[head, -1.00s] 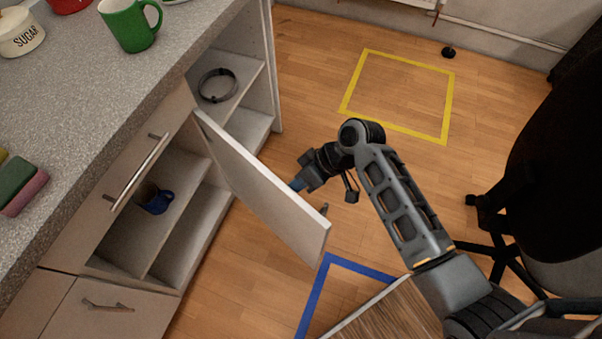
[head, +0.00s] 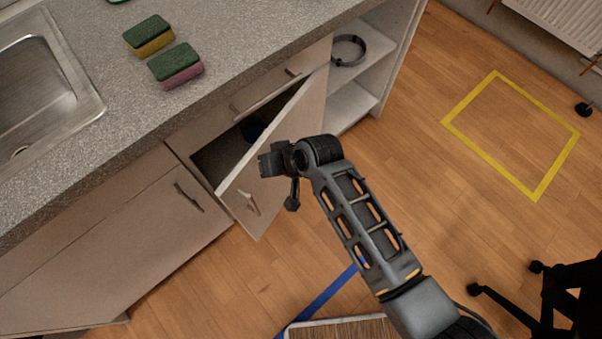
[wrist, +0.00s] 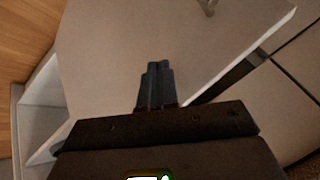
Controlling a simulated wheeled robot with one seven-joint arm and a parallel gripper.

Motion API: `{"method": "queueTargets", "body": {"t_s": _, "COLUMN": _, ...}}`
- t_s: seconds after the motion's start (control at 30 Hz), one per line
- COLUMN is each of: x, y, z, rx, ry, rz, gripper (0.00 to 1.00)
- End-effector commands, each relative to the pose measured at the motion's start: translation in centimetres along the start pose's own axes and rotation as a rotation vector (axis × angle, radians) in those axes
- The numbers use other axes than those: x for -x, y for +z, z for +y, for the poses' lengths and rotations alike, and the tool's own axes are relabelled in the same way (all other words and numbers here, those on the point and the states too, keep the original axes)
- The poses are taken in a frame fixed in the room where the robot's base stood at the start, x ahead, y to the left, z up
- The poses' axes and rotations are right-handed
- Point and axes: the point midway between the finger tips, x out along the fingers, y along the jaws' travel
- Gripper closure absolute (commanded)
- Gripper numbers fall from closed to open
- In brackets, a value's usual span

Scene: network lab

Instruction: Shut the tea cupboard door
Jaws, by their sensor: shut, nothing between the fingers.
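The tea cupboard door (head: 279,141) is a pale panel hinged at its right side, standing partly open, with its free edge out from the cupboard front at lower left. Its handle (head: 248,202) is near the free edge. A dark gap and part of a blue mug (head: 252,128) show behind it. My gripper (head: 263,165) is at the door's outer face; whether it touches cannot be told. In the wrist view my gripper (wrist: 157,72) is shut and empty, its fingers over the door face (wrist: 115,45), with the handle (wrist: 208,6) at the top edge.
The speckled worktop (head: 222,95) carries two sponges (head: 176,64) and a sink (head: 45,85). An open shelf with a grey ring (head: 348,49) is right of the door. A brush-like mat (head: 340,330) and a chair (head: 560,300) stand on the floor. The yellow-taped square is clear.

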Motion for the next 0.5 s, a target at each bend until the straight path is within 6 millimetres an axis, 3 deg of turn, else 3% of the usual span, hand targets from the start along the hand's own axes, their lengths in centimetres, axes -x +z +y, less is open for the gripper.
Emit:
{"method": "queueTargets", "body": {"t_s": 0.2, "x": -2.8, "y": -2.6, "z": -2.2, "rx": 0.003, "ry": 0.0, "rz": 0.0, "gripper": 1.0}}
{"method": "queueTargets", "body": {"t_s": 0.5, "x": -4.1, "y": -4.2, "z": -3.4, "rx": 0.0, "ry": 0.0, "rz": 0.0, "gripper": 1.0}}
